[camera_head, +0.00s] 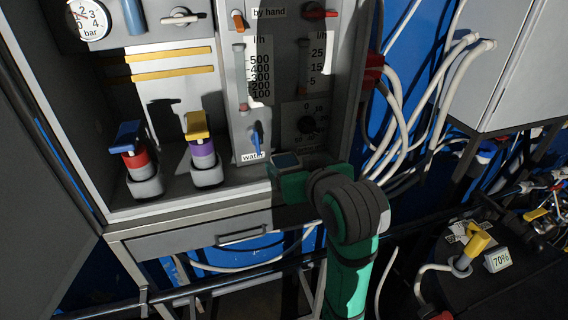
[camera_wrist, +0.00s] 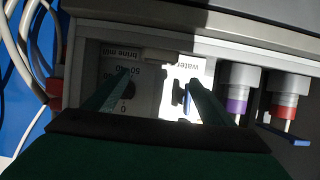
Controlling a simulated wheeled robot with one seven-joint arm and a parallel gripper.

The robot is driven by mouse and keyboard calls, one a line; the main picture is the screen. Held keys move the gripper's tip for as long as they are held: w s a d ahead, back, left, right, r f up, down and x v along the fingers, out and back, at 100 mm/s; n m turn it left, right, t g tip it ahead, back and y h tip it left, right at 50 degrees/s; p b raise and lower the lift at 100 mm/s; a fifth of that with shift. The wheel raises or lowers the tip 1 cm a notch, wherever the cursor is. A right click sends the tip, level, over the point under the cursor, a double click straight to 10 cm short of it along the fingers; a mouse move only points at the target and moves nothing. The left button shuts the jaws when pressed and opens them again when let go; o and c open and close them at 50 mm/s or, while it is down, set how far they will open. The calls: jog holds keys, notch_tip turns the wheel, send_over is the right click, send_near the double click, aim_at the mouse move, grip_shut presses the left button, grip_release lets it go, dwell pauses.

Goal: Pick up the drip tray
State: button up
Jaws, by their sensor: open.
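No separate loose tray shows. A grey drawer-like front with a bar handle (camera_head: 242,237) sits under the cabinet in the head view; it may be the drip tray, but I cannot tell for sure. My gripper (camera_wrist: 157,84) is open and empty in the wrist view, its two green fingers apart in front of the control panel. In the head view my green arm rises right of the handle, and my wrist is before the panel's lower edge. My fingertips cannot be made out there.
A blue valve lever (camera_head: 256,139) is on the panel near my wrist. White hoses (camera_head: 404,125) hang at right. A dark rail (camera_head: 190,288) runs below the cabinet.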

aim_at(282, 157)
jog(key=x, duration=0.3)
jog(key=shift+w+f, duration=0.25)
jog(key=shift+f, duration=0.05)
jog(key=x, duration=0.2)
jog(key=f+x, duration=0.1)
jog(key=x, duration=0.1)
jog(key=shift+w+d+f, duration=0.1)
jog(key=shift+w, duration=0.05)
jog(key=shift+w+f, duration=0.1)
jog(key=shift+w, duration=0.3)
jog(key=c, duration=1.2)
